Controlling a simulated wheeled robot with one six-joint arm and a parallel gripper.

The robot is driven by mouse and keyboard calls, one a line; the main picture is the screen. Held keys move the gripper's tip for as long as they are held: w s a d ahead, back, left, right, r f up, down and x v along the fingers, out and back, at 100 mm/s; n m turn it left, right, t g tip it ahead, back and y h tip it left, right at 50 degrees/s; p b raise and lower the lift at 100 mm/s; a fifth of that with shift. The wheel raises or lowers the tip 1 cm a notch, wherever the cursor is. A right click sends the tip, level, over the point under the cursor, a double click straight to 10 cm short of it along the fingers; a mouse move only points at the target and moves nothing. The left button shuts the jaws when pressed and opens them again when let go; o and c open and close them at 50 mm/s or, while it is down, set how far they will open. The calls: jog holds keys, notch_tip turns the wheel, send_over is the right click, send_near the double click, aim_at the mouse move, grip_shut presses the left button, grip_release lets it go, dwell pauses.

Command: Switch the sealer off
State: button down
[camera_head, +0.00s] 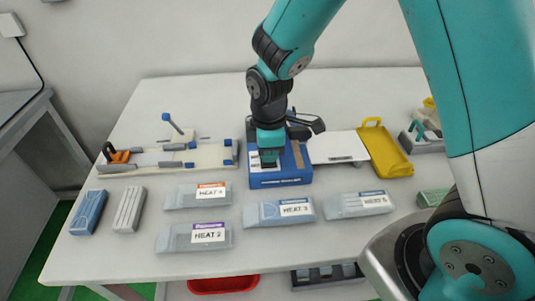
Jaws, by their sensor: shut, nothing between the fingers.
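The sealer appears to be the blue box (296,177) with lettering on its front edge, standing at the middle of the white table. A brownish strip lies on its top right part. My gripper (268,160) points down over the left part of the blue box, shut and empty. Its tips are at or just above the box's top; I cannot tell whether they touch. My gripper and wrist hide part of the box's top and back. I cannot make out the switch or its position.
A white plate (337,147) and a yellow tray (386,151) stand right of the box. A wooden jig with blue handles (200,154) stands left. Several labelled clear packs (278,213) lie in front. A red bin (223,285) is below the table edge.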

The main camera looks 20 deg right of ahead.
jog(key=shift+r+p, duration=3.2)
jog(key=shift+r, duration=0.35)
jog(key=s+a+r+m+y, duration=0.2)
jog(key=s+r+m, duration=0.1)
jog(key=s+r, duration=0.5)
jog(key=s+a+r+m+y, duration=0.2)
jog(key=s+r+m, duration=0.2)
jog(key=s+r, duration=0.5)
jog(key=shift+s+a, duration=0.3)
jog(key=shift+s, duration=0.45)
jog(key=shift+d+r, duration=0.1)
